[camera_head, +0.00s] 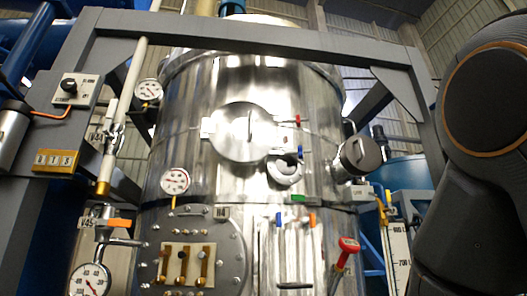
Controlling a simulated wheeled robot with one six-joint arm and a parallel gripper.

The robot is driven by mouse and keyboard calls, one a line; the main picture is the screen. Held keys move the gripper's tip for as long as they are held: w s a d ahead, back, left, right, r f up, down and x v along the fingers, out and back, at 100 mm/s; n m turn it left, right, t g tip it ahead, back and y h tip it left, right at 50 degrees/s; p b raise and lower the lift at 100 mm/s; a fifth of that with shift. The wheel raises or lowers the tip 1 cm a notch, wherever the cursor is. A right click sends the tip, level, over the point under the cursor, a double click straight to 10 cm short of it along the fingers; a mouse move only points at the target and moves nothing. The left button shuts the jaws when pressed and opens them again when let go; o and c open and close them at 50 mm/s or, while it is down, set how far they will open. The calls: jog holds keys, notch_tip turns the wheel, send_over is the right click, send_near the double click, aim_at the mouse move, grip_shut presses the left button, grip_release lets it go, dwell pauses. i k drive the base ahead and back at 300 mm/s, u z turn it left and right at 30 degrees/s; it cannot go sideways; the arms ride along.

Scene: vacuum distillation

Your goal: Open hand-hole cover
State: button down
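A round, shiny metal cover (240,145) sits on the upper front of the large steel vessel (195,105). It looks like the hand-hole cover and appears to lie closed against the wall. It has a short upright handle (249,122) and a bracket (207,128) at its left edge. A small red-tipped part (296,120) is at its right. My dark arm fills the right side of the head view; my gripper is out of the frame.
A grey frame (235,35) spans above and beside the vessel. A ring-shaped fitting (285,171) and a round capped port (361,155) stick out right of the cover. Below are a pressure gauge (175,181), a bolted plate (187,264) and a red-handled valve (348,245).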

aim_at(239, 132)
jog(key=u, duration=0.55)
jog(key=k, duration=0.9)
jog(key=z, duration=0.75)
jog(key=i, duration=0.75)
jog(key=u, duration=0.4)
